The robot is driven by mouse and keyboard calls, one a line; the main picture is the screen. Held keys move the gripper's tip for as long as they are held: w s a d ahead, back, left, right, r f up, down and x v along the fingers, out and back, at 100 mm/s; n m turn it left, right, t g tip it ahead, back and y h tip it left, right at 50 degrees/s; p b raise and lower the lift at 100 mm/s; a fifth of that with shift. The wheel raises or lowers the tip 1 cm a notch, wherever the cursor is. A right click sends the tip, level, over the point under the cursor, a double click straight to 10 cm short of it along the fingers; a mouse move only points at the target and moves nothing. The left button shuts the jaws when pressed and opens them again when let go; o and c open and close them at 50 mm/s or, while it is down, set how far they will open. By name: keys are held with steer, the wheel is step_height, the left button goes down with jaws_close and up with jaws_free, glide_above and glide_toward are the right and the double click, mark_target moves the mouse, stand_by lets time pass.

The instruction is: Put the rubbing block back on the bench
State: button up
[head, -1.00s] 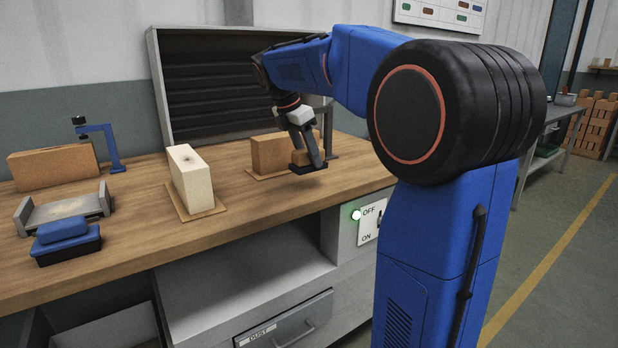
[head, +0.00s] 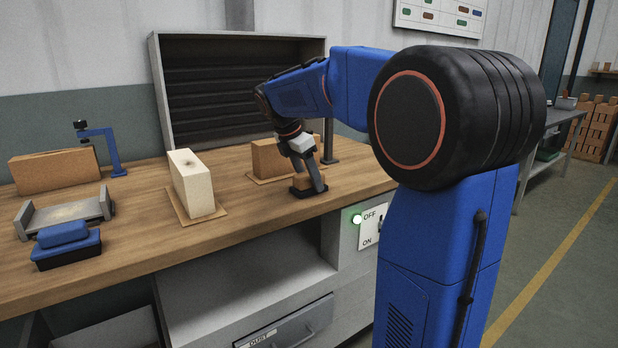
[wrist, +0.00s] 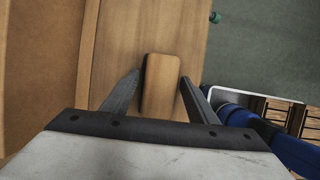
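A small tan block with a dark underside, which I take as the rubbing block (head: 304,181), is at the right front part of the bench (head: 250,222). My gripper (head: 308,180) points down over it, with a finger on each side. In the wrist view the block (wrist: 160,85) lies between the two fingertips of my gripper (wrist: 160,76), close to both.
A brown brick (head: 268,158) on a mat stands just behind my gripper. A pale brick (head: 192,185) stands on a mat to the left. Further left are a blue block on a dark base (head: 66,245), a grey holder (head: 65,212), a large brick (head: 55,170) and a blue clamp (head: 112,150).

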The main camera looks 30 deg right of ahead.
steer(key=shift+o, duration=0.6)
steer(key=shift+r, duration=0.25)
steer(key=v, duration=1.1)
steer(key=shift+a+r, duration=0.15)
steer(key=shift+r, duration=0.25)
steer(key=s+a+f+m+t+y, duration=0.1)
steer(key=s+a+f+m, duration=0.2)
steer(key=s+f+m, duration=0.3)
steer(key=s+a+f+m+t+y, duration=0.2)
steer(key=s+a+f+m, duration=0.2)
steer(key=s+f, duration=0.7)
steer(key=s+a+f+m+t+y, duration=0.1)
steer(key=s+a+f+m, duration=0.3)
steer(key=s+f+m, duration=0.4)
steer(key=s+f, duration=0.1)
steer(key=s, duration=0.4)
steer(key=shift+t+y, duration=0.3)
steer(key=shift+r, duration=0.1)
